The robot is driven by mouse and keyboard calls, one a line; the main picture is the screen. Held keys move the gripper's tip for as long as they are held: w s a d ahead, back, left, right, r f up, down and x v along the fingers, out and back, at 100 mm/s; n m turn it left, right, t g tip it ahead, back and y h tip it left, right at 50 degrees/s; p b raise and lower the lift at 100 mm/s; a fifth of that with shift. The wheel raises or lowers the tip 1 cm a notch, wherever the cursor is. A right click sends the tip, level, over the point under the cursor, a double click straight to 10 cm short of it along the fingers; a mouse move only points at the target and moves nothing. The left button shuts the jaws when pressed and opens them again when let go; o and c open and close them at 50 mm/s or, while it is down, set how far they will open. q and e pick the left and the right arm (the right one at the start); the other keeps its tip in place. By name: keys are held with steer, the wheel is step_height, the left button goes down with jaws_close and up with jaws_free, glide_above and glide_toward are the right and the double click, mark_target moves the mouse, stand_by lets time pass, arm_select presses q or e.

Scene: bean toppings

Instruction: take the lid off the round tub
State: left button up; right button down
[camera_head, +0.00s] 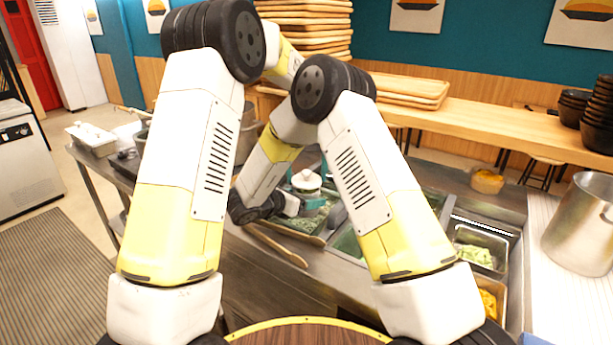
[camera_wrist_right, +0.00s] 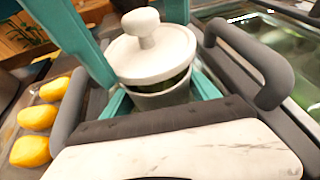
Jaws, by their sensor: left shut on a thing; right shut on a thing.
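The round tub (camera_wrist_right: 163,98) is a small pale pot. Its white lid (camera_wrist_right: 150,52) has a round knob and also shows in the head view (camera_head: 306,182). In the right wrist view the lid is over the tub's mouth, with a dark green strip between lid and tub; I cannot tell if they touch. My right gripper (camera_wrist_right: 163,103) is shut on the tub, its teal fingers on either side of the body. My left gripper (camera_wrist_right: 140,38) comes from above, shut on the lid, its teal fingers at either side. In the head view my arms hide much of both.
A counter with sunken food bins lies around the tub; one bin holds chopped green food (camera_head: 476,255). Two wooden utensils (camera_head: 275,245) lie in front. Yellow food pieces (camera_wrist_right: 37,118) show left in the wrist view. A steel pot (camera_head: 583,225) stands at right.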

mark_target(307, 171)
stand_by(0.3)
arm_select(q)
steer(key=shift+r, duration=2.05)
arm_select(e)
steer(key=shift+c, duration=0.7)
jaws_free()
steer(key=shift+a, duration=0.1)
